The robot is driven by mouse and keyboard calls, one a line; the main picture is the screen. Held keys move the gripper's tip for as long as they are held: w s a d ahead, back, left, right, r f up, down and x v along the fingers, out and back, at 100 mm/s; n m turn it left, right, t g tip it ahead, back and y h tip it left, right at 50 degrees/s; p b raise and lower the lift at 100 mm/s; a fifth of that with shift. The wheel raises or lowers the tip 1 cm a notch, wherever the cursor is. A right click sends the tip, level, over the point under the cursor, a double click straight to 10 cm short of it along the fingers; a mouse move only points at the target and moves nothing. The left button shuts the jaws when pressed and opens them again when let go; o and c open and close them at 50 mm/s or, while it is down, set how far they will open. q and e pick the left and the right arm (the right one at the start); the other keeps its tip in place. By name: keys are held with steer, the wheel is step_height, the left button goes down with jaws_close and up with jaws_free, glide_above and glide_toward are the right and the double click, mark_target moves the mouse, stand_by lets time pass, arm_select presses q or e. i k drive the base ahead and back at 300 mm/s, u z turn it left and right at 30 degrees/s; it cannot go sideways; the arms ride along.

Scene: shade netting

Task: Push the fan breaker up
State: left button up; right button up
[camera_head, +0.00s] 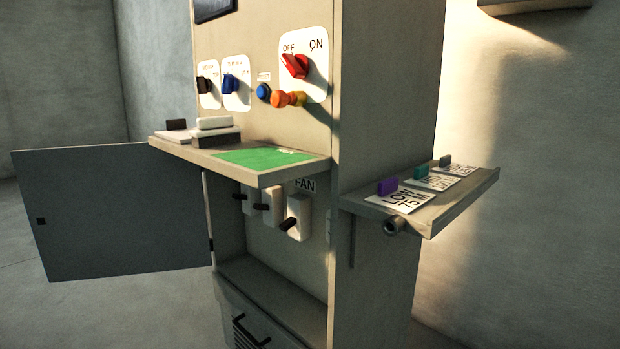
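The fan breaker (300,214) is the rightmost of a row of white breakers inside the open lower bay of the cabinet, under the FAN label (305,186). Its black lever (288,225) sticks out toward the front left, near the middle or lower part of its white body. Whether the lever is up or down is hard to tell. Two similar breakers with black levers stand to its left, the middle one (273,206) and the left one (246,198). Neither of my grippers shows in the head view.
A shelf (270,178) with a green mat juts out just above the breakers. The open grey door (115,215) extends left. A side shelf (458,210) with labelled cards and coloured blocks sticks out right. A red rotary switch (295,66) is higher up.

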mark_target(289, 223)
steer(key=k, duration=0.65)
steer(key=z, duration=0.5)
steer(key=i, duration=1.8)
steer(key=u, duration=0.4)
